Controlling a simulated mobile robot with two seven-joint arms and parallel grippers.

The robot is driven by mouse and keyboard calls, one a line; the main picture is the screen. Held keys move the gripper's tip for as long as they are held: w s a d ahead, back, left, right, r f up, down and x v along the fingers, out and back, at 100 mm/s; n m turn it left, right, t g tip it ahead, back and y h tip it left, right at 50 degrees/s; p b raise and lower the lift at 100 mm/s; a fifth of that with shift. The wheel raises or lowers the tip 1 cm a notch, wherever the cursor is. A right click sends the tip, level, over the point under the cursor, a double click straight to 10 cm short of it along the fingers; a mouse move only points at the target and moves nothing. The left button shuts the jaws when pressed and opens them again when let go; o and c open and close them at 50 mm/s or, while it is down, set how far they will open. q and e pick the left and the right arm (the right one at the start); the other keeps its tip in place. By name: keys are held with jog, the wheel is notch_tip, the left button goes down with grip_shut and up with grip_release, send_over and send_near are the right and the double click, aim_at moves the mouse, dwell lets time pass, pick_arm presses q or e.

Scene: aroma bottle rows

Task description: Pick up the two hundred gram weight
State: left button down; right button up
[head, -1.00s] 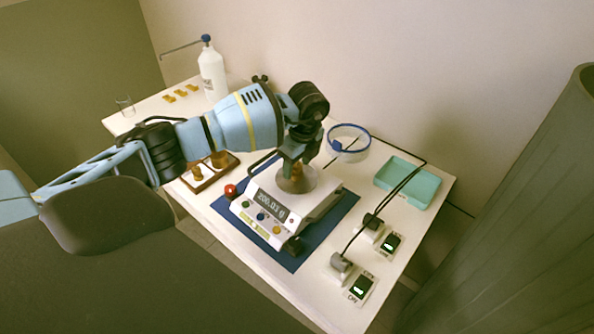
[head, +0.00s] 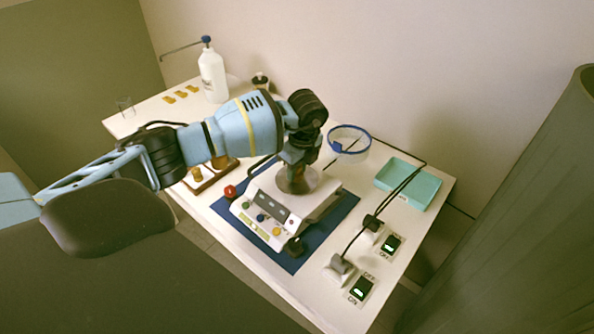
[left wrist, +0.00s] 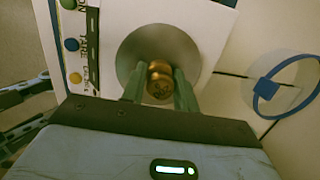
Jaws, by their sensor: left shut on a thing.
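The two hundred gram weight is a brass cylinder (left wrist: 159,80), seen from above in the left wrist view, over the round metal pan (left wrist: 143,48) of the balance. My left gripper (left wrist: 160,85) is shut on it, one finger on each side. In the head view my left gripper (head: 297,160) points down at the pan (head: 312,181), and the weight is hidden there. The white balance (head: 254,217) stands on a blue mat (head: 292,263). I cannot tell whether the weight is clear of the pan. My right gripper is not in view.
A wooden block (head: 207,185) with brass weights stands left of the balance, partly behind my arm. A blue-rimmed clear ring (head: 349,129) and a teal tray (head: 410,183) are to the right. Cables, plugs and switches (head: 361,289) lie at the front right. A white bottle (head: 212,75) stands behind.

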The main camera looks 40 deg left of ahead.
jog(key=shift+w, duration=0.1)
pick_arm(q)
jog(key=shift+r, duration=0.5)
jog(key=r, duration=0.2)
jog(key=shift+s+d+r, duration=0.1)
jog(key=shift+s+r, duration=0.25)
jog(key=shift+s, duration=0.05)
jog(key=s+d, duration=0.1)
jog(key=s, duration=0.6)
jog(key=s+d+r+p, duration=0.1)
jog(key=s+d, duration=0.1)
jog(key=s, duration=0.5)
jog(key=shift+s+d+r, duration=0.2)
jog(key=shift+s+d, duration=0.05)
jog(key=shift+s, duration=0.15)
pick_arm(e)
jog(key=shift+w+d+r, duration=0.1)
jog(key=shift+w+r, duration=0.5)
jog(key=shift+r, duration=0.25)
